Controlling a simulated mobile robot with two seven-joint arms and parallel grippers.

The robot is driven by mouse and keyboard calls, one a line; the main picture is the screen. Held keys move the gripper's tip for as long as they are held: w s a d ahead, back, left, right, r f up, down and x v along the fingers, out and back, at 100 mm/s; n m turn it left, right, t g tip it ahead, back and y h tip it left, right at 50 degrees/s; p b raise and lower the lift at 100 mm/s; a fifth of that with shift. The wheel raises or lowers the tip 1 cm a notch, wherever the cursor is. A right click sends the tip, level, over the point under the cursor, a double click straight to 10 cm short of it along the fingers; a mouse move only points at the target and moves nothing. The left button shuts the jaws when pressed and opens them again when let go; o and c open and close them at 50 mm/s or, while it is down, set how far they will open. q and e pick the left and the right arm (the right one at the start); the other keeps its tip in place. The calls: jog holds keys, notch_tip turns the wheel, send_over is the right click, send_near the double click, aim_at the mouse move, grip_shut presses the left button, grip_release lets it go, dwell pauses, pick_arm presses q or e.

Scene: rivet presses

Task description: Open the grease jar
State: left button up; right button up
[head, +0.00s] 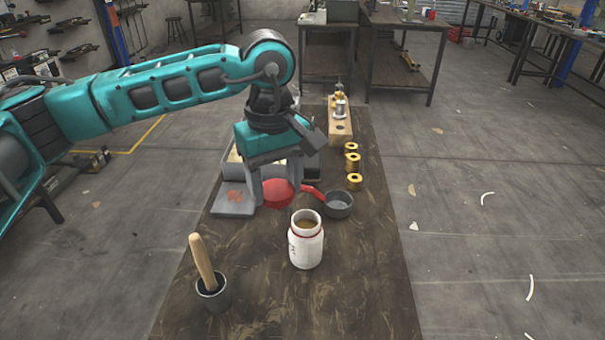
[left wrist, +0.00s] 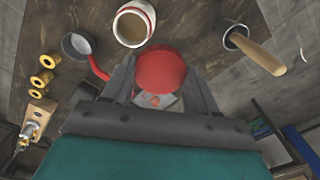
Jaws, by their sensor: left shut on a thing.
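The grease jar (head: 306,245) stands upright on the table, white with a red band near its rim. Its mouth is open and brownish grease shows inside. It also shows at the top of the left wrist view (left wrist: 131,25). My left gripper (head: 279,196) is shut on the round red lid (head: 276,193). It holds the lid apart from the jar, behind it and a little to its left in the head view. The lid also shows between the fingers in the left wrist view (left wrist: 160,70). My right gripper is not in view.
A dark pot with a wooden-handled tool (head: 203,262) stands at the table's front left. A grey pan with a red handle (head: 338,204) lies behind the jar, near several brass rings (head: 354,181). A grey tray (head: 232,199) lies left of the lid. The table's front right is clear.

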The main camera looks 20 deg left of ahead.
pick_arm(q)
jog(key=n, duration=0.3)
jog(key=w+r+n, duration=0.1)
jog(key=n, duration=0.1)
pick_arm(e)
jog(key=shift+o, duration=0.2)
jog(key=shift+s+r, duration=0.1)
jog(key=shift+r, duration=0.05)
pick_arm(q)
jog(key=n, duration=0.3)
jog(key=w+n, duration=0.1)
jog(key=shift+a+r+n+p, duration=0.1)
jog(key=shift+r+n+p, duration=0.2)
jog(key=shift+n, duration=0.1)
jog(key=n, duration=0.5)
jog(key=shift+w+a+r, duration=0.1)
jog(key=shift+w+r, duration=0.15)
jog(key=shift+w, duration=0.15)
jog(key=n, duration=2.4)
send_over(281, 236)
notch_tip(281, 236, down, 15)
jog(key=shift+r+p, duration=0.2)
jog(key=shift+p, duration=0.2)
jog(key=shift+f, duration=2.05)
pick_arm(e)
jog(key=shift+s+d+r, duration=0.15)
